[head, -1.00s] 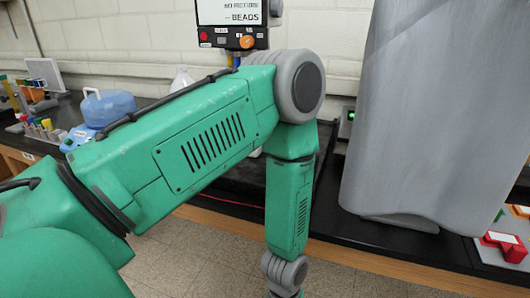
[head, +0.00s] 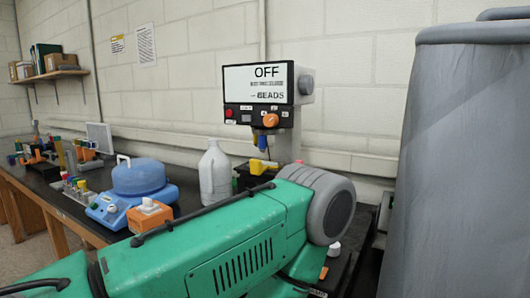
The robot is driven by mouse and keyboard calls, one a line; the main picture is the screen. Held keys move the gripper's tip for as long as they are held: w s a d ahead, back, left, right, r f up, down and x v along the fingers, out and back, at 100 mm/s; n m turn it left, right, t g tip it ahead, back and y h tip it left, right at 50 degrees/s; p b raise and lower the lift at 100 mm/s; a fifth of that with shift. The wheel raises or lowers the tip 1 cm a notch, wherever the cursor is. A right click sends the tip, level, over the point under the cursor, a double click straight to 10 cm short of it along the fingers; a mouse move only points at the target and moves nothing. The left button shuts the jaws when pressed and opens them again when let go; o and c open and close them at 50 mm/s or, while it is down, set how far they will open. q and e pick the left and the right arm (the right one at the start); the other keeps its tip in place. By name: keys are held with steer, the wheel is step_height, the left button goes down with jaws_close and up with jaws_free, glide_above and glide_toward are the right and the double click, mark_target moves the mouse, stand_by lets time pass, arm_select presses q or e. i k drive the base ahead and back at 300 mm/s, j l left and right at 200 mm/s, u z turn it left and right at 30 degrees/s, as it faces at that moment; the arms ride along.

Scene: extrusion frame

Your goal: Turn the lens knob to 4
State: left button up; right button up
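A device with a screen (head: 257,80) reading "OFF" and "BEADS" stands at the back of the bench. Its front panel has an orange knob (head: 270,120), small buttons and a red light. A grey round part (head: 306,84) sits on its right side. I cannot tell which of these is the lens knob, and no 4 is legible. My green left arm crosses the lower middle, in front of the device's base and hiding part of it. My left gripper is out of the picture, and so is my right gripper.
A white jug (head: 214,174), a blue container (head: 143,177) and an orange block (head: 150,215) stand on the dark bench left of the device. A white knob-like part (head: 334,248) shows right of my arm. A large grey body (head: 455,160) fills the right side.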

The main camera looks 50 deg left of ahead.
mark_target(270, 120)
steer(key=k+j+u, duration=0.2)
steer(key=u, duration=0.2)
steer(key=k+j+u, duration=0.15)
steer(key=j+u, duration=0.3)
